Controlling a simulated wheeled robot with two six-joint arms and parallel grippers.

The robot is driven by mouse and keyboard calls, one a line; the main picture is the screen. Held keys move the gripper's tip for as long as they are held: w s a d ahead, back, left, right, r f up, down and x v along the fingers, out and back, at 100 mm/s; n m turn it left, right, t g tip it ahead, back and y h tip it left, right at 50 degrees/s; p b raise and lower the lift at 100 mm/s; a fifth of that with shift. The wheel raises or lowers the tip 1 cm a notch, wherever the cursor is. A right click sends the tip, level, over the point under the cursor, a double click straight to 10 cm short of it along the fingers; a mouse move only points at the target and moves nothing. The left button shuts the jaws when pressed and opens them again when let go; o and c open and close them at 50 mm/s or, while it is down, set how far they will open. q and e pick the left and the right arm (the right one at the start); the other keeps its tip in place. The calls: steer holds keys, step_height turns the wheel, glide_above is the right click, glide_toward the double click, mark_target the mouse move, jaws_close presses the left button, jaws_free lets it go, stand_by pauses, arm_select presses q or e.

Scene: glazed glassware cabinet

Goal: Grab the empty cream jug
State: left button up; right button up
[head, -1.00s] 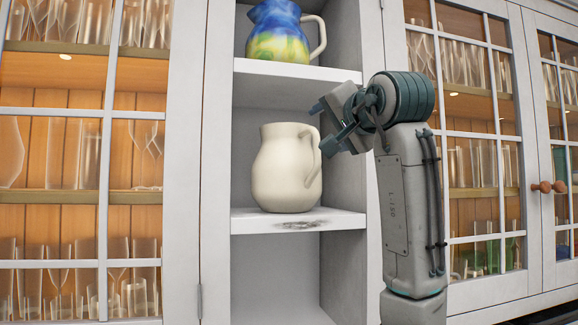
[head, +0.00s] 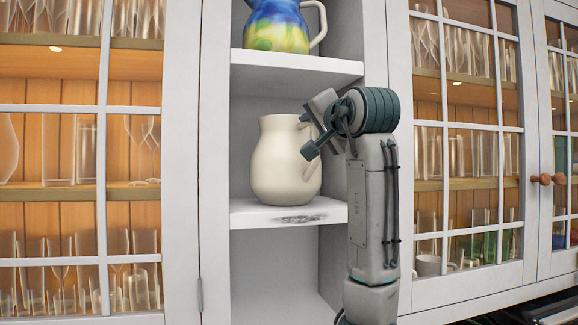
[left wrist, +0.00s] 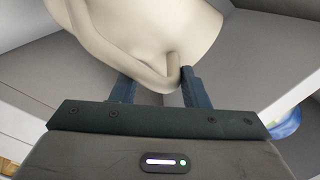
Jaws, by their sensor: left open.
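The cream jug (head: 278,167) stands upright on the middle shelf of the open cabinet bay, with its handle to the right. My left gripper (head: 309,136) is open at the jug's handle side and hides part of the handle. In the left wrist view the jug (left wrist: 200,30) fills the top, and its handle (left wrist: 150,72) lies across the gap between the two fingers of the gripper (left wrist: 157,88). I cannot tell whether the fingers touch it. The inside of the jug is not visible. My right gripper is not in view.
A blue, yellow and green painted jug (head: 277,27) stands on the shelf above (head: 295,68). The middle shelf (head: 250,216) has a dark smudge at its front. White side walls bound the bay closely. Glazed doors with glassware flank it on both sides.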

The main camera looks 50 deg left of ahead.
arm_select(q)
steer(key=shift+s, duration=0.1)
jaws_close()
steer(key=shift+s+d, duration=0.2)
steer(key=shift+s, duration=0.1)
steer(key=shift+d, duration=0.1)
steer(key=shift+w, duration=0.1)
stand_by(0.4)
